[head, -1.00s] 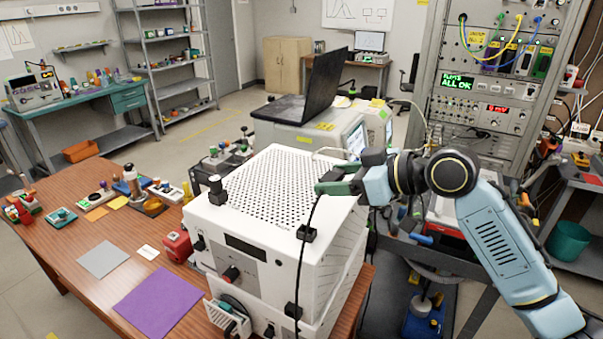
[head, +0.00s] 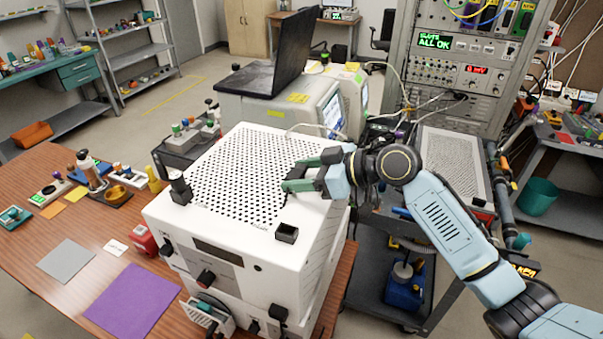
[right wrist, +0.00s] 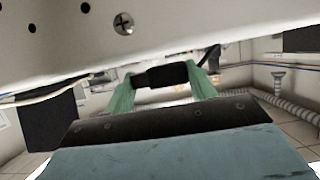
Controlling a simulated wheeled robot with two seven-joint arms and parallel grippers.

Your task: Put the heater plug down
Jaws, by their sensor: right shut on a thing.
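My right gripper (head: 293,177) has green fingers and is over the right part of the perforated top of a white box (head: 235,165). In the right wrist view its fingers are shut on a black plug (right wrist: 166,76), which I take for the heater plug. A short piece of dark cable (right wrist: 210,55) shows by the right finger. In the head view the plug is mostly hidden between the fingers. Whether it touches the box top cannot be told. My left gripper is not in view.
A small black holder (head: 286,234) sits on the box's front edge, and a black knob (head: 180,188) stands at its left corner. A purple sheet (head: 132,305) and a grey sheet (head: 66,262) lie on the wooden table. A laptop (head: 270,70) stands behind the box.

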